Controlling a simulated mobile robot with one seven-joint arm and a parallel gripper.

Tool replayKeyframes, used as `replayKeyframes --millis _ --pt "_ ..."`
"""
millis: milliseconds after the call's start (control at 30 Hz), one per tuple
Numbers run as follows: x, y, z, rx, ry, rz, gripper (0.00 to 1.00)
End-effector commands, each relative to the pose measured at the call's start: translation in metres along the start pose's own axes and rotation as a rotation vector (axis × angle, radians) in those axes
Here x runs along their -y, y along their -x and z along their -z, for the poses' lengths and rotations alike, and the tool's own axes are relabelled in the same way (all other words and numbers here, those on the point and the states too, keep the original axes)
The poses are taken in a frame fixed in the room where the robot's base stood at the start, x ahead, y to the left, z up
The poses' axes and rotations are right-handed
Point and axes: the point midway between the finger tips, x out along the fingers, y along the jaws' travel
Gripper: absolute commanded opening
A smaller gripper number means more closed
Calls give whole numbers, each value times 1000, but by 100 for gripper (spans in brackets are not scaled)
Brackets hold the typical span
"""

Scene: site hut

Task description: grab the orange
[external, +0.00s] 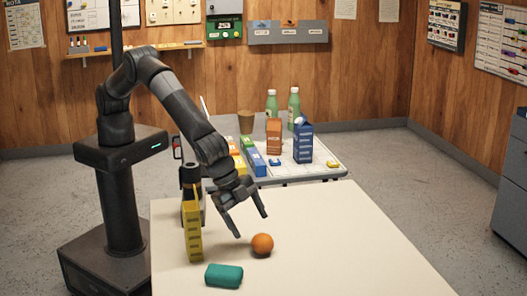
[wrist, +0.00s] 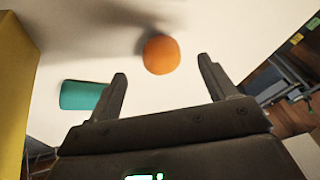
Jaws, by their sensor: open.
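The orange (external: 262,244) is a small round fruit on the cream table top (external: 330,235). It also shows in the wrist view (wrist: 161,54), beyond the fingertips and between their lines. My gripper (external: 252,226) is open and empty, above the table and just up and left of the orange in the external view. Its two fingers also show in the wrist view (wrist: 163,70), spread apart. The fingers do not appear to touch the orange. Nothing hides the orange in either view.
A teal block (external: 224,276) lies left of the orange, near the front. A yellow box (external: 192,231) stands upright close to my gripper's left, with a dark bottle (external: 190,180) behind it. A second table (external: 318,172) behind holds cartons and bottles. The table's right side is clear.

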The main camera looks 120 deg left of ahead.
Motion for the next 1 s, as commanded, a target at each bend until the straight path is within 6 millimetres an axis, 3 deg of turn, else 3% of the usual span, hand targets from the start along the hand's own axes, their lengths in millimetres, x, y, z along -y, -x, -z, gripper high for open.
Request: replayKeyframes --millis 167,533,867,1000 --pt "0 -10 1 0 0 0 77" --pt "1 -52 4 0 0 0 77" --pt "1 -56 5 -1 0 0 77" --pt "1 -56 5 -1 0 0 65"
